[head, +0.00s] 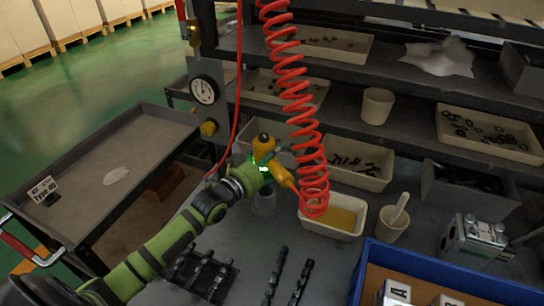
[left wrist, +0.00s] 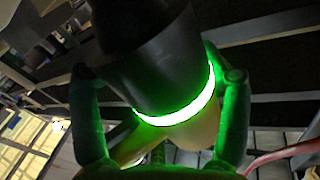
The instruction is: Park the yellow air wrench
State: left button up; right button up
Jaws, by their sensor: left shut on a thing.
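The yellow air wrench (head: 284,177) is in my left gripper (head: 262,166) in the head view, above the grey bench top. In the left wrist view the green fingers of my left gripper (left wrist: 165,140) close around a yellowish part of the wrench (left wrist: 196,130). A dark cylinder with a glowing green ring covers much of that view. I cannot make out a parking holder. My right gripper is not in view.
A cream tray with yellow contents (head: 335,218) and a cup (head: 393,222) stand right of the wrench. A pressure gauge (head: 205,90) is on the post. A blue bin (head: 372,270) is at front right; shelves of trays rise behind.

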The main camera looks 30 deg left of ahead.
pick_arm(q)
jog(key=shift+f+b, duration=2.5)
jog(key=shift+f, duration=0.6)
dwell(0.4)
jog(key=o, duration=1.6)
jog(key=shift+c, duration=0.2)
jog(key=shift+s+f, duration=0.1)
jog(key=v, duration=1.2)
jog(key=shift+f, duration=0.1)
